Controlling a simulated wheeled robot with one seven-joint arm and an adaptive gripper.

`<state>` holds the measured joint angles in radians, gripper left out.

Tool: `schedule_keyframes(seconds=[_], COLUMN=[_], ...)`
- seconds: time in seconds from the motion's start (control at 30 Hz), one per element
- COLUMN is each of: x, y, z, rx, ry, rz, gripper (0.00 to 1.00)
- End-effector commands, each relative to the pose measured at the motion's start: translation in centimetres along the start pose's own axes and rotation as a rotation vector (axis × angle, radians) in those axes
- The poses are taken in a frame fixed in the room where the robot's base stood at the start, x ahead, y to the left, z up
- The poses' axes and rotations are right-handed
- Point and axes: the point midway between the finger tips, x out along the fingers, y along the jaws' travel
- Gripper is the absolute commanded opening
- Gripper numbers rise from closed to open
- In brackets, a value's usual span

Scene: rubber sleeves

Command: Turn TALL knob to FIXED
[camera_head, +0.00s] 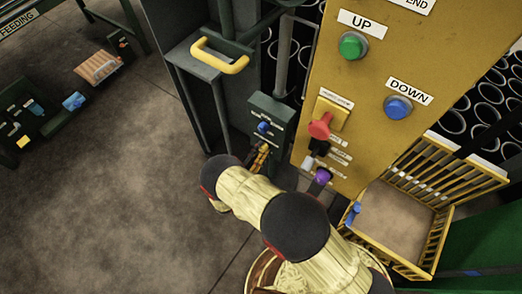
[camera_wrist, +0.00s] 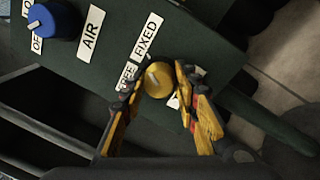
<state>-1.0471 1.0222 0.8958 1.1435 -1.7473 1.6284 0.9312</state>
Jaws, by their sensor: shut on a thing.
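A yellow round knob (camera_wrist: 158,82) sits on a dark green panel (camera_wrist: 185,40) in the wrist view. My gripper (camera_wrist: 160,84) has one finger on each side of the knob and is shut on it. A FREE label (camera_wrist: 127,76) lies just left of the knob, partly behind a finger. A FIXED label (camera_wrist: 147,36) lies above it. A pale mark shows on the knob's face; I cannot tell which label it points to. Another white label is mostly hidden by the knob and right finger. In the head view my gripper (camera_head: 259,158) is at the dark control box (camera_head: 280,112).
A blue knob (camera_wrist: 53,20) with an AIR label (camera_wrist: 90,27) sits farther left on the panel. In the head view, a yellow button panel (camera_head: 365,90) and a yellow basket (camera_head: 440,170) stand right of the box. A yellow handle (camera_head: 220,57) juts out up-left. Open floor lies left.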

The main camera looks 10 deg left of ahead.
Motion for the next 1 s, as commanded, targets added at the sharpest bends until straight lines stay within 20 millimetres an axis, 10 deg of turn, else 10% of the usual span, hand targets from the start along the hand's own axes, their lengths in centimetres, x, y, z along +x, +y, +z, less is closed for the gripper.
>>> schedule_keyframes(seconds=[0.23,0.27,0.57,1.0], x=[0.0,0.0,0.0,-1.0], y=[-0.2,-0.2,-0.1,0.0], z=[0.1,0.1,0.0,-0.1], rx=[-0.003,-0.003,-0.002,-0.002], ry=[0.000,0.000,0.000,0.002], rz=[-0.001,-0.001,-0.001,0.001], gripper=[0.05,0.32,0.49,0.49])
